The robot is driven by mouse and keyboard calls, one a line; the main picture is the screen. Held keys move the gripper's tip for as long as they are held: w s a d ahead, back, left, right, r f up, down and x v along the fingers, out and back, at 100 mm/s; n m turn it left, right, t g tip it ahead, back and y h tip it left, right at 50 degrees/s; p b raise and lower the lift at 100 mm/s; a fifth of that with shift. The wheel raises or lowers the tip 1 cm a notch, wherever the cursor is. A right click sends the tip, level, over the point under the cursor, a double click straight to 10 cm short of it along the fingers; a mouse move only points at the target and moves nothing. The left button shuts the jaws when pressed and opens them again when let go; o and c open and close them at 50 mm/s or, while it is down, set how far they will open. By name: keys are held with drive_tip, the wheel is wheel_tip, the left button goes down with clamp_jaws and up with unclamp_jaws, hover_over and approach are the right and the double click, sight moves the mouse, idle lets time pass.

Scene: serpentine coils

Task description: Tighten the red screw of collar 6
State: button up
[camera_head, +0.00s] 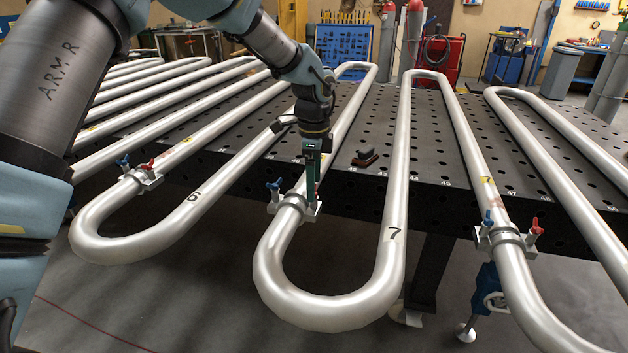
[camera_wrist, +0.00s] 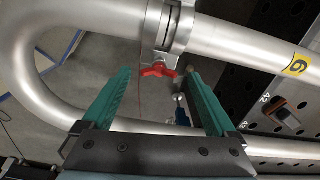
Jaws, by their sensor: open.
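The red screw (camera_wrist: 158,70) of the collar (camera_wrist: 172,28) shows in the wrist view as a red wing-shaped handle. A yellow tag reading 6 (camera_wrist: 298,64) is on the tube beside this collar. My gripper (camera_wrist: 157,76) is open, its two green fingers appearing on either side of the screw; I cannot tell whether they reach its depth. In the head view my gripper (camera_head: 311,185) points down at the middle collar (camera_head: 293,203), on its right side. That collar's blue screw (camera_head: 273,187) is visible on the left; its red screw is hidden by my gripper.
Neighbouring collars with blue and red screws sit left (camera_head: 143,178) and right (camera_head: 503,238). Serpentine tubes (camera_head: 333,312) overhang the perforated black table (camera_head: 430,150). A red-and-black object (camera_head: 365,158) lies on the table, also in the wrist view (camera_wrist: 287,113).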

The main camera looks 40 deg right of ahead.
wheel_tip(320, 180, up, 11)
drive_tip(key=b, duration=0.3)
drive_tip(key=shift+a+f, duration=0.1)
drive_tip(key=shift+f, duration=0.05)
idle(0.6)
drive_tip(key=w+a+f+n, duration=0.1)
drive_tip(key=w+a+n, duration=0.3)
drive_tip(key=a, duration=0.4)
drive_tip(key=w+a+f+n, duration=0.2)
drive_tip(key=w+a+n, duration=0.15)
drive_tip(key=a, duration=0.45)
drive_tip(key=w+a+f+n, duration=0.1)
drive_tip(key=w+a+n, duration=0.3)
drive_tip(key=a, duration=0.5)
drive_tip(key=s+a+f+n, duration=0.2)
drive_tip(key=s+a+n, duration=0.2)
drive_tip(key=a+n, duration=0.3)
drive_tip(key=s+a+f+n+t, duration=0.1)
drive_tip(key=s+a+n, duration=0.2)
drive_tip(key=a+n, duration=0.5)
drive_tip(key=a, duration=0.9)
drive_tip(key=shift+s+a+f+t, duration=0.2)
drive_tip(key=shift+s+f+t, duration=0.1)
drive_tip(key=shift+s+f, duration=0.1)
drive_tip(key=shift+w+d, duration=0.1)
